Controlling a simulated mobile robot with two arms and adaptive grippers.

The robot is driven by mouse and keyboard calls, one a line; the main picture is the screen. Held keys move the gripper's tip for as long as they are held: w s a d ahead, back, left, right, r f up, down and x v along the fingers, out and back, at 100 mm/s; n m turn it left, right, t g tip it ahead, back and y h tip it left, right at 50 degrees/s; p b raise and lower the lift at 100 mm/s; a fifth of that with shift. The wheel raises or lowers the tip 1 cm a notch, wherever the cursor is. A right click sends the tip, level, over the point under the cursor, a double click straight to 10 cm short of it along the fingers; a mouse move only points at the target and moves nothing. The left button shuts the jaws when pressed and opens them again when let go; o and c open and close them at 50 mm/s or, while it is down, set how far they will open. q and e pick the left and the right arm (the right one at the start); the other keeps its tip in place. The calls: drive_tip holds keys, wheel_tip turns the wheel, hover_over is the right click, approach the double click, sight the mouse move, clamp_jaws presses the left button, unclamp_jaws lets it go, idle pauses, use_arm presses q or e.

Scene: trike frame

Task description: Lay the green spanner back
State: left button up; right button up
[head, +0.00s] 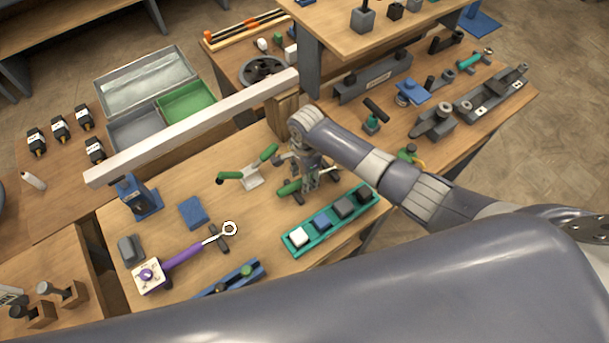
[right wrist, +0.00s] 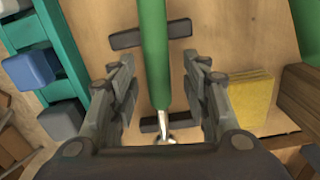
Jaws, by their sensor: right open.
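The green spanner (head: 289,188) lies on the wooden table, its green handle showing beside my right gripper (head: 309,184). In the right wrist view its green handle (right wrist: 153,55) runs between the spread fingers of my right gripper (right wrist: 160,75), with a gap on both sides. It lies across two dark rests, a far one (right wrist: 124,41) and a near one (right wrist: 178,123). A short metal part shows below the handle; the spanner's end is hidden by the gripper body. My left gripper is not in view.
A teal tray (head: 292,248) with several blocks stands close to my right gripper. A green-handled tool with a white plate (head: 252,177) lies to the left. A long pale beam (head: 190,130) crosses behind.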

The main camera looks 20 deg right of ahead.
wheel_tip(320, 180, up, 12)
drive_tip(key=shift+d, duration=0.15)
idle(0.4)
idle(0.5)
